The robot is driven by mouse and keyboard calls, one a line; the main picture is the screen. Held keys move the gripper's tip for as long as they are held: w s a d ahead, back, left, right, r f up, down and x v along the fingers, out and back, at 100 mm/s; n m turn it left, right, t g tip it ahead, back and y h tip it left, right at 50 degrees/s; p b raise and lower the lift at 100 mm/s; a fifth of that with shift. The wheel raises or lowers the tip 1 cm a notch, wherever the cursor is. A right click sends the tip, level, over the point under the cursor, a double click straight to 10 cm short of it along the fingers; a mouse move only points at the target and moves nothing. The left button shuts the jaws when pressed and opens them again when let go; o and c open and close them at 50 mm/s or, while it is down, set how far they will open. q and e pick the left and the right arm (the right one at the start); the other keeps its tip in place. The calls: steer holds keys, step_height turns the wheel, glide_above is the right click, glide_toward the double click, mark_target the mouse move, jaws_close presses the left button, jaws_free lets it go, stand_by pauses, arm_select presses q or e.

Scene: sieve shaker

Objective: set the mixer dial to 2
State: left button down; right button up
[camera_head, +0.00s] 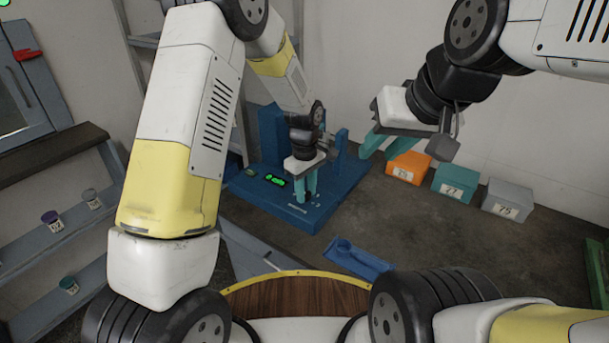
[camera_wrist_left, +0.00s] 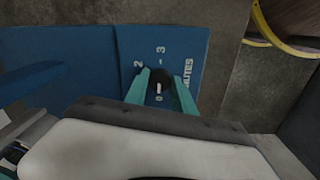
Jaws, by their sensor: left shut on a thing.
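The mixer is a blue machine (camera_head: 345,175) with a green lit display (camera_head: 275,180) on its front. Its dial is a dark round knob (camera_wrist_left: 161,76) on a blue panel marked MINUTES in the left wrist view. A white mark on the knob lies on the side towards the 0. My left gripper (camera_head: 304,194) has its teal fingers on both sides of the knob, shut on it; they also show in the left wrist view (camera_wrist_left: 160,92). My right gripper (camera_head: 378,152) hangs in the air to the right, open and empty.
Orange (camera_head: 408,167), teal (camera_head: 455,182) and grey (camera_head: 508,199) numbered boxes stand along the wall at right. Shelves (camera_head: 60,240) with small cups stand at left.

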arm_select(q)
steer(key=m, duration=1.1)
steer(key=shift+w+m, duration=0.1)
steer(key=shift+m, duration=0.3)
steer(key=m, duration=1.1)
steer(key=shift+g, duration=0.3)
steer(key=shift+m, duration=0.4)
steer(key=shift+w, duration=0.1)
steer(key=c, duration=1.1)
jaws_free()
steer(key=shift+o, duration=0.2)
steer(key=shift+r, duration=0.15)
